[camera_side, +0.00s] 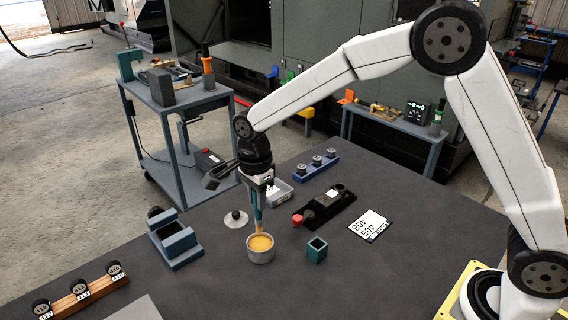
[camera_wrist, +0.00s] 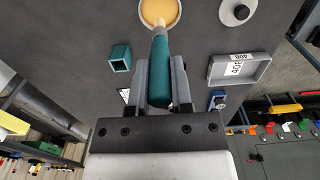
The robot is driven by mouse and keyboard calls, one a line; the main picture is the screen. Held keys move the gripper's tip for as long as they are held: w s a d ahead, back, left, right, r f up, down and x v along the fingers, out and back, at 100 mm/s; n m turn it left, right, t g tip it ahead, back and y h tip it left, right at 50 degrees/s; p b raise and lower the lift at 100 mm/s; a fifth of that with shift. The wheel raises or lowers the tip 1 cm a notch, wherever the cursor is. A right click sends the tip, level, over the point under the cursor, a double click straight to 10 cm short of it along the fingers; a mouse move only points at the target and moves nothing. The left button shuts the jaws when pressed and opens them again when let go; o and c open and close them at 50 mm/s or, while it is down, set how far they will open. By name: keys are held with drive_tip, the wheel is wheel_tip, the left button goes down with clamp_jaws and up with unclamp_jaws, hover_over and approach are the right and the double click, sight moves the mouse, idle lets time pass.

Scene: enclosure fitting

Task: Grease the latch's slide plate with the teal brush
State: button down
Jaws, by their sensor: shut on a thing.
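My gripper (camera_side: 258,180) is shut on the teal brush (camera_side: 257,212) and holds it nearly upright, tip down. In the wrist view the brush's teal handle (camera_wrist: 159,75) lies between the two fingers of my gripper (camera_wrist: 159,84). The brush's lower end reaches the round grey pot of yellow grease (camera_side: 260,254); the pot also shows in the wrist view (camera_wrist: 177,15). The bristles are hard to make out against the grease. A black fixture (camera_side: 322,208) with a red knob and a small pale plate lies right of the pot; it may be the latch, but I cannot tell for sure.
An empty teal square holder (camera_side: 317,250) stands right of the pot. A white disc with a dark knob (camera_side: 236,219), a grey tray (camera_side: 281,197) and a blue knob rack (camera_side: 315,166) are behind. A blue-grey block (camera_side: 174,243) stands left. A printed card (camera_side: 370,225) lies right.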

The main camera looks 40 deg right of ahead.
drive_tip(key=shift+r, duration=1.05)
drive_tip(key=shift+d, duration=0.15)
drive_tip(key=s+d+f+n, duration=0.1)
drive_tip(key=s+d+n, duration=0.2)
drive_tip(key=d+n, duration=0.9)
drive_tip(key=shift+s+n, duration=0.35)
drive_tip(key=shift+n, duration=2.65)
drive_tip(key=shift+d, duration=0.1)
drive_tip(key=shift+d, duration=0.1)
